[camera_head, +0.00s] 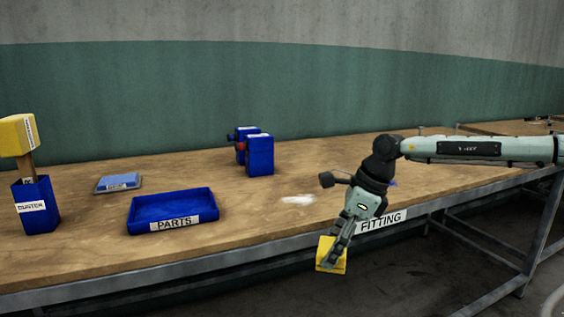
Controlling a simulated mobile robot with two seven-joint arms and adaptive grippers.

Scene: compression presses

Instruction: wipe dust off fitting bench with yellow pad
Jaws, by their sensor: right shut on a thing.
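The fitting bench (90,253) is a long wooden bench with a "FITTING" label (381,221) on its front edge. A pale dust patch (298,200) lies on its top, left of my right gripper. My right gripper (334,246) points downward and is shut on the yellow pad (331,262). The pad is at the bench's front edge in the picture, below and right of the dust and apart from it. The gripper hides part of the pad. My left gripper is not in view.
A blue "PARTS" tray (172,220), a small blue-grey item (118,184) and a blue duster holder (36,205) with a yellow-headed duster (17,136) stand on the left. Blue blocks (259,154) stand at the back middle. The bench top around the dust is clear.

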